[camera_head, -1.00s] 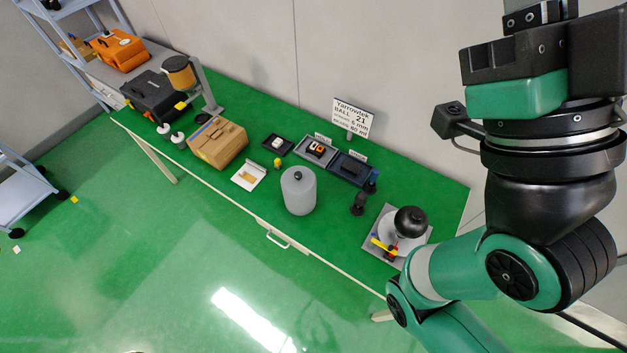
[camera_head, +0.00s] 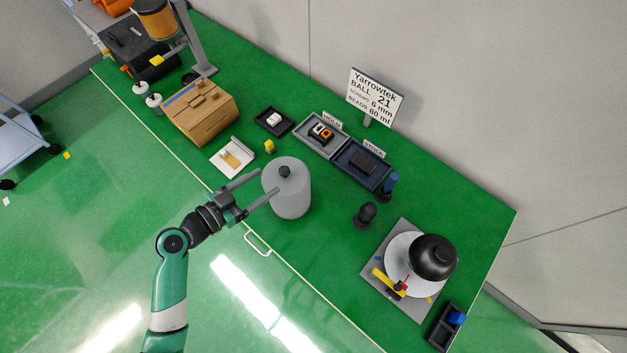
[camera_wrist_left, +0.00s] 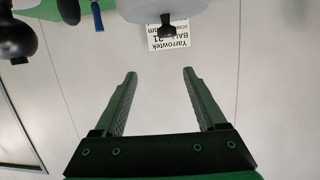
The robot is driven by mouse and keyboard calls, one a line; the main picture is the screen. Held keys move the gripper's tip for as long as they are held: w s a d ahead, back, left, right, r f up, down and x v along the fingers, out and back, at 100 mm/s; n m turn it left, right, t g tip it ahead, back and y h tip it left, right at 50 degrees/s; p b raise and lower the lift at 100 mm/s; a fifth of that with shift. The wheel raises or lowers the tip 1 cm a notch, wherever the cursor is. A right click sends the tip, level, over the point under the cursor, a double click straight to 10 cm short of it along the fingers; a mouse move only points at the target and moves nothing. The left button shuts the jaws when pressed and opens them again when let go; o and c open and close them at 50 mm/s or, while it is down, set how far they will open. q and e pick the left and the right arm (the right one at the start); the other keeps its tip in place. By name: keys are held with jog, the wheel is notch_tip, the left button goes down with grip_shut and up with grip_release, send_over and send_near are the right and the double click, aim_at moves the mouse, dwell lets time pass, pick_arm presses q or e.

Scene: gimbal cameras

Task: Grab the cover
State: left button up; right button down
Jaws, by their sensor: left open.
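A grey, rounded cylinder with a black knob on top, apparently the cover (camera_head: 290,195), stands upright near the table's front edge. My left gripper (camera_head: 266,183) is open at its left side, fingers pointing towards it; nothing is between them. Whether a fingertip touches it I cannot tell. In the left wrist view the fingers (camera_wrist_left: 160,73) are spread apart, and the cover's pale body (camera_wrist_left: 135,8) with its black knob shows beyond them at the top edge. My right gripper is not in view.
A white card holder (camera_head: 233,158) and yellow block (camera_head: 269,146) lie behind the gripper. Trays (camera_head: 342,150), a sign (camera_head: 376,97) and a dark knobbed piece (camera_head: 365,215) stand beyond the cover. A black dome (camera_head: 433,257) sits on a white disc at right.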

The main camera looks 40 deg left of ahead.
aim_at(284, 170)
pick_arm(q)
notch_tip(284, 170, down, 4)
jog(key=s+a+n+y, duration=0.1)
jog(key=s, duration=0.2)
jog(key=b+x, duration=0.1)
jog(key=x, duration=0.1)
jog(key=b+x, duration=0.1)
jog(key=x, duration=0.1)
jog(key=b+x, duration=0.1)
jog(key=x, duration=0.1)
jog(key=shift+w+a+r+b, duration=0.1)
jog(key=shift+a+r+b, duration=0.15)
jog(key=shift+r+b, duration=0.1)
jog(key=shift+x, duration=3.05)
grip_shut()
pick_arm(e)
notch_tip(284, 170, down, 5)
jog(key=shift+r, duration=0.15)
